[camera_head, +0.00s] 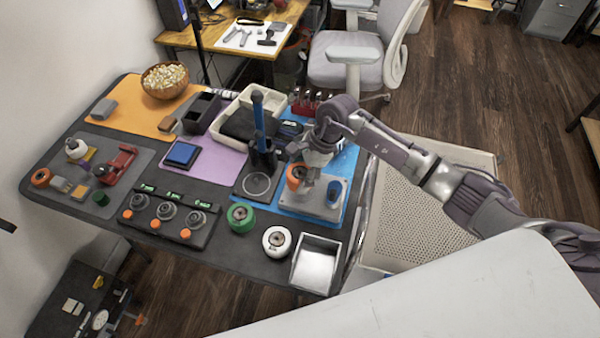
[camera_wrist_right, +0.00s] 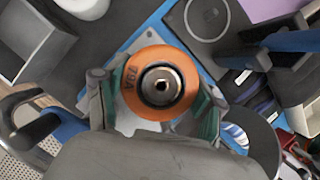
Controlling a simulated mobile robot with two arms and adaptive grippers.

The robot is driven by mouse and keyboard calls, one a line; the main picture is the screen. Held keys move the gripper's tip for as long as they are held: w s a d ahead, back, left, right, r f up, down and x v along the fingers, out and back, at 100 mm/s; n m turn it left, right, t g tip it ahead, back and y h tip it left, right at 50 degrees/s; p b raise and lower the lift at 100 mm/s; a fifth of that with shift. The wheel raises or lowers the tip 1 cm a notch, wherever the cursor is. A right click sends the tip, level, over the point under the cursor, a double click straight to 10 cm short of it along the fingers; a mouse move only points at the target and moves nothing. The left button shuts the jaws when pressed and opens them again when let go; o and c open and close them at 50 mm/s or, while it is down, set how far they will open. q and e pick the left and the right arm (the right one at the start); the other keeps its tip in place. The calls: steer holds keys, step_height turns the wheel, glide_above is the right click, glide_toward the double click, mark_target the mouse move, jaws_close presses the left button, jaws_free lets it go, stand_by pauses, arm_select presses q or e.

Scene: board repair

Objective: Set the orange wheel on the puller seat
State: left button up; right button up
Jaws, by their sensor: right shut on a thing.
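The orange wheel (camera_head: 296,172) (camera_wrist_right: 140,83) is held by my right gripper (camera_head: 307,176), above the left part of the grey puller base (camera_head: 318,206) on the blue mat. In the right wrist view the fingers of my right gripper (camera_wrist_right: 155,95) stand at both sides of the wheel, its metal hub facing the camera. The base has an upright grey post (camera_head: 334,190) at its right. The wheel and gripper hide part of the base, including what lies directly under the wheel. I cannot tell whether they touch. My left gripper is not in view.
A green wheel (camera_head: 240,217) and a white wheel (camera_head: 277,241) lie near the front edge, beside a metal tray (camera_head: 316,265). A dark holder with a blue-handled tool (camera_head: 259,120) stands close left of the gripper. Another orange piece (camera_head: 40,177) lies far left.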

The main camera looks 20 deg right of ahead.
steer(key=shift+b, duration=0.55)
stand_by(0.9)
steer(key=shift+f+b, duration=1.75)
steer(key=shift+b, duration=0.05)
stand_by(0.9)
steer(key=shift+f+b, duration=0.2)
steer(key=shift+b, duration=0.3)
stand_by(0.8)
steer(key=o, duration=1.3)
steer(key=shift+r, duration=0.1)
steer(key=shift+o, duration=0.3)
steer(key=shift+w, duration=0.1)
steer(key=shift+r, duration=0.25)
steer(key=shift+d+r+p, duration=0.1)
steer(key=shift+r+p, duration=0.75)
steer(key=shift+r, duration=0.4)
steer(key=shift+r+p, duration=1)
steer(key=shift+r, duration=0.9)
